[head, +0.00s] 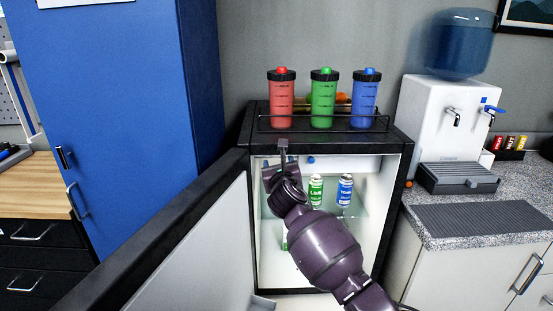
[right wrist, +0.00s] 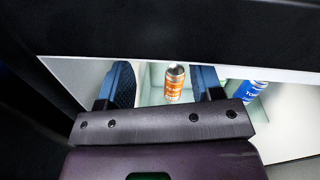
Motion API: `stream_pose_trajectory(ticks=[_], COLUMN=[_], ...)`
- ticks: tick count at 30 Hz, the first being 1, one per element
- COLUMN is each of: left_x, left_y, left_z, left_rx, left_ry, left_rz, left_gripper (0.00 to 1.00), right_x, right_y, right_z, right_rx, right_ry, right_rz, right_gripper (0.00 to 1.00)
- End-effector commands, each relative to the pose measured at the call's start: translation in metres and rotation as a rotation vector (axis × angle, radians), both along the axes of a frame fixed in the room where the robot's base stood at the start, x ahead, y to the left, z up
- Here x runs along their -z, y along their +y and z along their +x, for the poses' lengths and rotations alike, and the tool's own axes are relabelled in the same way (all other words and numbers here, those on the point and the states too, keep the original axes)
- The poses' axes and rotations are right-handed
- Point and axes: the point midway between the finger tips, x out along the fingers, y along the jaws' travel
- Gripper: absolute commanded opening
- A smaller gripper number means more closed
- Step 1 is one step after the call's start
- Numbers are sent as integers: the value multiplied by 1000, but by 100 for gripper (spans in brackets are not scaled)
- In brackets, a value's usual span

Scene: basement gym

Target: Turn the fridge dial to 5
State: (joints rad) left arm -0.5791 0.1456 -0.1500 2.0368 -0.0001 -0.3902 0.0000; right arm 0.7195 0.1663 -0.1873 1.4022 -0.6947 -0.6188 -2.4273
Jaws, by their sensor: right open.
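The small black fridge (head: 399,150) stands open, its door (head: 205,250) swung out to the left. A small blue round spot (head: 310,160) on the white strip under the fridge ceiling looks like the dial; its number cannot be read. My right gripper (head: 281,166) is at the upper left of the fridge opening, left of this spot and apart from it. In the right wrist view its two blue-padded fingers (right wrist: 165,78) are spread with nothing held; an orange can (right wrist: 175,84) shows beyond them. My left gripper is out of view.
A green can (head: 316,190) and a blue can (head: 345,190) stand on the glass shelf. Red, green and blue shaker bottles (head: 322,98) stand in a rack on top. A blue locker (head: 120,100) is left; a counter with a water dispenser (head: 440,125) is right.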

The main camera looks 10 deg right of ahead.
Motion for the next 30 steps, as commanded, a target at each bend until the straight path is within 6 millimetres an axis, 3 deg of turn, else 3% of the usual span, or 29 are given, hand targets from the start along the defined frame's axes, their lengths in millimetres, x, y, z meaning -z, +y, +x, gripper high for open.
stream_pose_trajectory(ticks=[6, 12, 25, 26, 30], left_x=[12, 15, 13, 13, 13], left_y=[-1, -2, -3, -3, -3], left_z=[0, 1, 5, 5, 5], left_rx=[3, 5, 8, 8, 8], left_ry=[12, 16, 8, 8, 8], left_rz=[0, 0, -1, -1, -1], left_gripper=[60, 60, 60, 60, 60], right_x=[5, 3, 0, 0, 0], right_y=[-4, -6, -7, -7, -7], right_z=[33, 51, 58, 58, 58], right_rx=[0, 0, -1, -1, -1], right_ry=[5, 3, 0, 0, 1], right_rz=[3, 2, 2, 2, 2], right_gripper=[60, 60, 60, 59, 37])
